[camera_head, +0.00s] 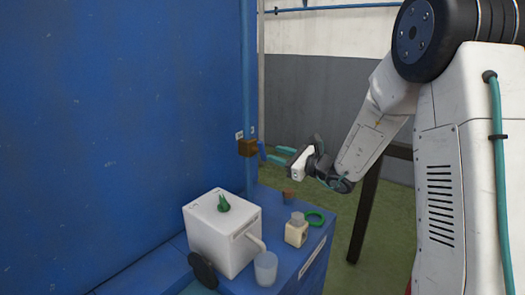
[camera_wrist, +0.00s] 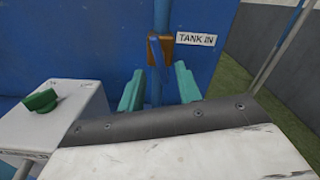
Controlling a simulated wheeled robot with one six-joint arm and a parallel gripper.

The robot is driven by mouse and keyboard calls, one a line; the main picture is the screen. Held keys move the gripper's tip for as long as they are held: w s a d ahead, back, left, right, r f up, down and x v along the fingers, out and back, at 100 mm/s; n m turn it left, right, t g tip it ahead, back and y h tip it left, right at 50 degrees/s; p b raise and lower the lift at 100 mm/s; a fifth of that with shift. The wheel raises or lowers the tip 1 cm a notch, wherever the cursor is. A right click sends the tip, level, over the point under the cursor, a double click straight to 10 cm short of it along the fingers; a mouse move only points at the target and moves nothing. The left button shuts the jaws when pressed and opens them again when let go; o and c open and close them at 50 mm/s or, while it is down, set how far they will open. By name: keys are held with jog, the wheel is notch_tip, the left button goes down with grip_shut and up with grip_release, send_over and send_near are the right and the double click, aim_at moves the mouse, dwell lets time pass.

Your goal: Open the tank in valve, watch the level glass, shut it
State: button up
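The tank in valve is a small brown body (camera_head: 247,147) on the upright blue pipe (camera_head: 250,90), with a short blue lever (camera_head: 262,151) at its side. In the wrist view the valve body (camera_wrist: 168,47) and lever (camera_wrist: 153,50) show beside a white "TANK IN" label (camera_wrist: 196,39). The lever looks upright, roughly along the pipe. My gripper (camera_head: 277,155) is just right of the lever in the head view. Its two teal fingers (camera_wrist: 160,87) are apart and empty, with the valve ahead between them. I cannot make out a level glass.
A white box with a green knob (camera_head: 223,203) stands on the blue bench, below and left of my gripper. Next to it are a clear cup (camera_head: 265,268), a pale block (camera_head: 296,232) and a green ring (camera_head: 315,217). A blue wall (camera_head: 120,110) is behind the valve.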

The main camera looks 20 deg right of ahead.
aim_at(264, 151)
jog(key=x, duration=0.7)
jog(key=shift+s, duration=0.1)
grip_shut()
